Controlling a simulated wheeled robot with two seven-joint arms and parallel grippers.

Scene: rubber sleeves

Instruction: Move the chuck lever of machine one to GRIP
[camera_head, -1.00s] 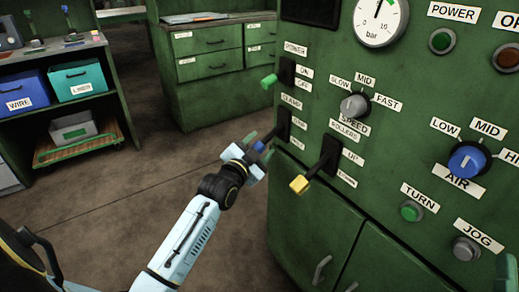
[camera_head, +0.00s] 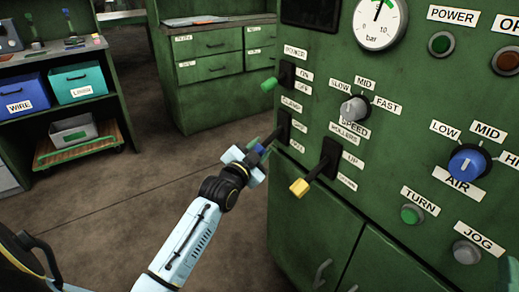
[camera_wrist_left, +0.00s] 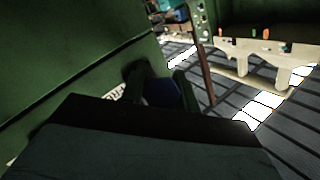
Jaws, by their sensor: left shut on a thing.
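A lever with a blue knob (camera_head: 261,149) sticks out from a dark slot plate (camera_head: 284,127) on the green machine's panel. The label above it looks like CLAMP; the small labels beside it are hard to read. My left gripper (camera_head: 256,158) is shut on the blue knob, which its fingers partly hide. In the left wrist view the dark blue knob (camera_wrist_left: 160,92) shows between the fingers, beside a partly hidden white label (camera_wrist_left: 118,97).
A green-knobbed lever (camera_head: 268,85) stands just above, and a yellow-knobbed lever (camera_head: 299,187) to the lower right, both close to my left gripper. Dials and buttons lie farther right. A shelf with bins (camera_head: 81,83) is at the far left. The floor between is clear.

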